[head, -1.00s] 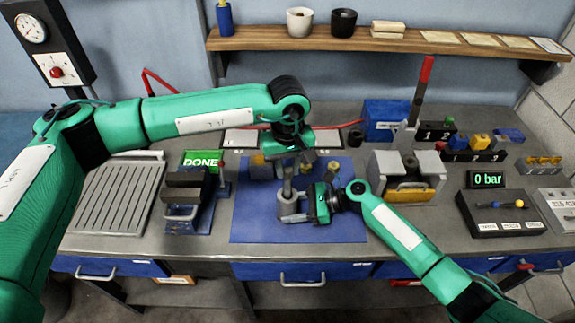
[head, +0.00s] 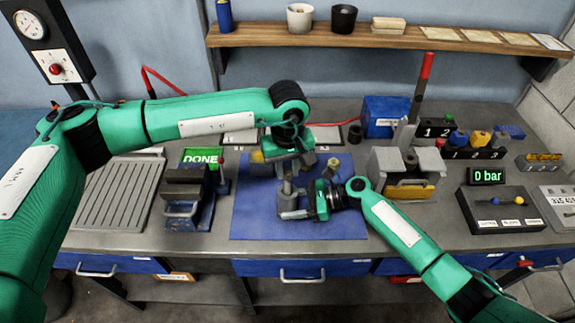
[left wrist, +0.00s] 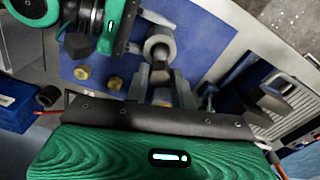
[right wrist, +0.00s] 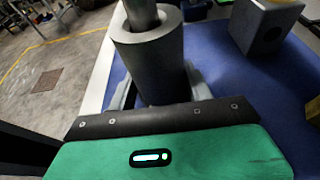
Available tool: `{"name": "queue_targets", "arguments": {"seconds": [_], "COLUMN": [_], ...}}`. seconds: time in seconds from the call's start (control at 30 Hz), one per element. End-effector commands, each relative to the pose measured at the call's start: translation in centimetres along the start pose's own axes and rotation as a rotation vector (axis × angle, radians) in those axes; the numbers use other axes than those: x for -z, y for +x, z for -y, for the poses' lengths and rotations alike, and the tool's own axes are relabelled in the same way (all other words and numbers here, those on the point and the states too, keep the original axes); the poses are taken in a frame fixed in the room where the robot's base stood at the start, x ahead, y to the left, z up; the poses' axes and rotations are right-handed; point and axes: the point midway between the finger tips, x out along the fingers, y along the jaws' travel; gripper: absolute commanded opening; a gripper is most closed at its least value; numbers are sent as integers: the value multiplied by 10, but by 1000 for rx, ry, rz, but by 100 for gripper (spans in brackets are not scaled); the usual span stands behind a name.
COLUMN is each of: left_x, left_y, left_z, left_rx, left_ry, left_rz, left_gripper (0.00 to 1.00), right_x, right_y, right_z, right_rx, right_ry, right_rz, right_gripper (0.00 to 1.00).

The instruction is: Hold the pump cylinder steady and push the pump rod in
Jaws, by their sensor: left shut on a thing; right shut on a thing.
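The grey pump cylinder (head: 287,204) stands upright on the blue mat (head: 262,231). My right gripper (head: 297,213) is shut on it low down from the right; the right wrist view shows the cylinder (right wrist: 153,68) between the fingers. The grey pump rod (head: 287,187) enters the cylinder's open top, and it also shows in the right wrist view (right wrist: 141,12). My left gripper (head: 288,171) is above the cylinder, shut on the rod's upper part. In the left wrist view the ring-shaped cylinder top (left wrist: 160,42) is beyond the fingers. How deep the rod sits is hidden.
A grey vise (head: 187,190) is left of the mat, and a grey block fixture (head: 405,175) with a red-tipped lever is to its right. Small brass parts (left wrist: 84,78) lie on the mat. The mat's front part is clear.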

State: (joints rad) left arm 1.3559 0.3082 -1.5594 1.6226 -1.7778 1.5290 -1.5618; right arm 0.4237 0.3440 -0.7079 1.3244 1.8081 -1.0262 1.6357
Motion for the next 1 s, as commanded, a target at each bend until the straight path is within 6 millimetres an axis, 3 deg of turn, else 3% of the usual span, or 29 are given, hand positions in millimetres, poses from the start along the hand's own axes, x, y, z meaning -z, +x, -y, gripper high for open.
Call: {"name": "queue_targets", "arguments": {"seconds": [1.0], "left_x": [0], "left_y": [12], "left_z": [0], "left_rx": [-1], "left_ry": [0], "left_rz": [0], "left_gripper": [5], "right_x": [-1], "right_y": [-1], "right_z": [1], "right_rx": [2], "right_ry": [-1], "right_rz": [0], "right_gripper": [38]}}
